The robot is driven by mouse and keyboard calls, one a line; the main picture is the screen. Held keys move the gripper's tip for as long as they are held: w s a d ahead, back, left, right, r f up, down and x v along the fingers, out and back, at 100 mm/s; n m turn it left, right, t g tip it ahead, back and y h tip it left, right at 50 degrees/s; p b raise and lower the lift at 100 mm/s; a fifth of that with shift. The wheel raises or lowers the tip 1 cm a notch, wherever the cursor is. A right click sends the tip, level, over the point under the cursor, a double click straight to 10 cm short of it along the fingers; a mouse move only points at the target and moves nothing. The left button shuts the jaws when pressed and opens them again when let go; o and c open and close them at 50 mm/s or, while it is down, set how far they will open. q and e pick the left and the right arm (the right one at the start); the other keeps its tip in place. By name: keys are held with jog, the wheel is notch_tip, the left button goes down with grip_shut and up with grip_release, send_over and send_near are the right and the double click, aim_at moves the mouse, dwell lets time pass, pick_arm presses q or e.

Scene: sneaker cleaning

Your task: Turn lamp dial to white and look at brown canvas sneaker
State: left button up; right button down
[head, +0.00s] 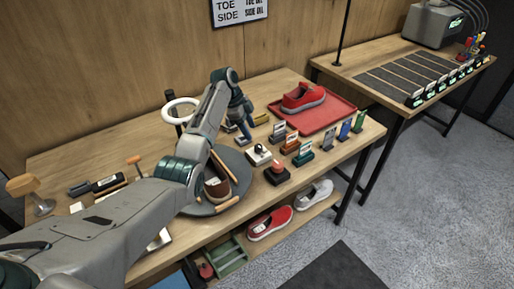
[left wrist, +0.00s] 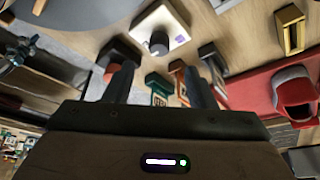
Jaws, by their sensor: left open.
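The lamp dial is a dark knob on a white box (head: 258,155) on the table, right of the turntable. In the left wrist view the dial (left wrist: 158,42) lies ahead of the fingers, apart from them, with a purple mark beside it. Its setting is too small to tell. The brown canvas sneaker (head: 216,188) sits on the round grey turntable (head: 240,165), partly hidden by my left arm. The white ring lamp (head: 180,106) stands behind that arm. My left gripper (head: 244,132) is open and empty above the table, behind the dial box. My right gripper is not in view.
A red sneaker (head: 303,97) sits on a red tray (head: 335,113) at the back right. A box with a red button (head: 277,170) and several small card stands (head: 303,152) crowd the table near the dial. More shoes (head: 270,222) are on the lower shelf.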

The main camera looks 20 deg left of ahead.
aim_at(258, 146)
pick_arm(q)
jog(key=b+x, duration=0.5)
jog(key=x, duration=0.1)
jog(key=shift+d+f, duration=0.2)
jog(key=shift+f, duration=0.15)
jog(key=shift+d+f+b, duration=0.15)
jog(key=shift+f+b, duration=0.2)
jog(key=shift+f, duration=0.1)
jog(key=shift+r, duration=0.1)
jog(key=c, duration=1)
